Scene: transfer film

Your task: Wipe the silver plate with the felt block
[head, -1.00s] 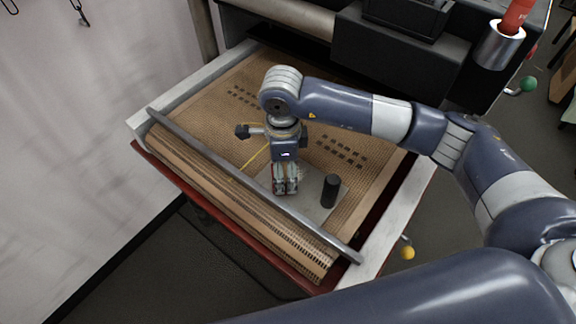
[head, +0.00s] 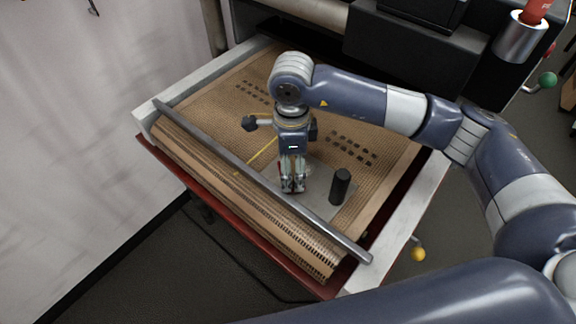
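The silver plate (head: 317,204) is a flat grey sheet lying on the perforated tan bed. A black upright cylinder (head: 340,187) stands on its right part. My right gripper (head: 292,189) points down over the plate's left part, just left of the cylinder and apart from it. Its fingertips look close together, but I cannot tell whether they are shut or hold anything. I cannot make out a felt block; whether it is hidden at the fingertips is unclear. My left gripper is not in view.
A metal bar (head: 257,178) crosses the front of the tan bed (head: 205,105). Rows of dark slots lie behind and right of the gripper. A dark machine housing (head: 400,50) stands at the back. A yellow knob (head: 418,254) sits at the right front.

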